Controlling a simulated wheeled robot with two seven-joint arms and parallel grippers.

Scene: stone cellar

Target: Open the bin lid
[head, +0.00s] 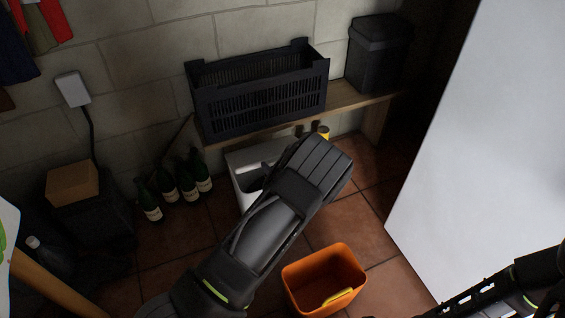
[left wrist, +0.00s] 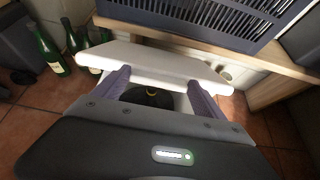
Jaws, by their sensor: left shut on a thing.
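A white bin (head: 246,196) stands on the floor under the shelf, partly hidden behind my left arm. Its white lid (left wrist: 150,62) is tilted up, and the dark inside of the bin shows below it, with a small yellow spot in it. My left gripper (left wrist: 160,84) is at the lid, its two fingers reaching the lid's white panel, and it is shut on the lid. In the head view the wrist and hand cover the fingertips. My right arm comes in at the lower right; its gripper (head: 455,303) shows only in part, away from the bin.
An orange bin (head: 301,287) with a yellow item stands in front. A wooden shelf (head: 345,99) above carries a dark crate (head: 262,103) and a black container (head: 376,63). Several green bottles (head: 168,184) stand left of the white bin. A large white panel (head: 490,140) is at right.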

